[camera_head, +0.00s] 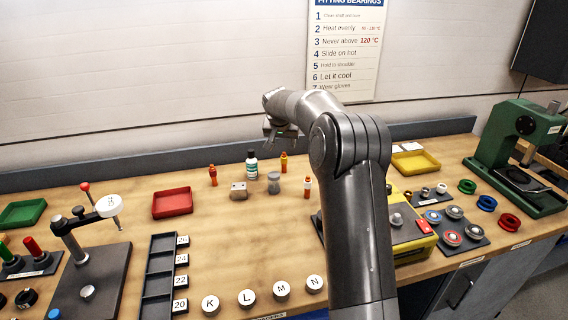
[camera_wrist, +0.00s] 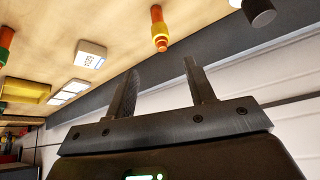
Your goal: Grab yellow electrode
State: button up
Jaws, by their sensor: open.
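The yellow electrode (camera_head: 284,162) stands upright on the bench toward the back, right of a white bottle; its ends look orange. In the wrist view the yellow electrode (camera_wrist: 158,28) shows beyond the fingertips, roughly in line with the gap between them. My gripper (camera_head: 275,132) is up near the back wall, above and slightly left of the electrode in the head view. In the wrist view my gripper (camera_wrist: 160,70) is open with nothing between its fingers. It is apart from the electrode.
The bottle (camera_head: 252,164) stands close to the left of the electrode. A red tray (camera_head: 172,203) is left, a yellow tray (camera_head: 416,163) right.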

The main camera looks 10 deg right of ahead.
aim_at(284, 153)
jog(key=x, duration=0.9)
jog(key=shift+s+a+f, duration=0.15)
jog(key=shift+a, duration=0.15)
jog(key=shift+c, duration=0.5)
grip_shut()
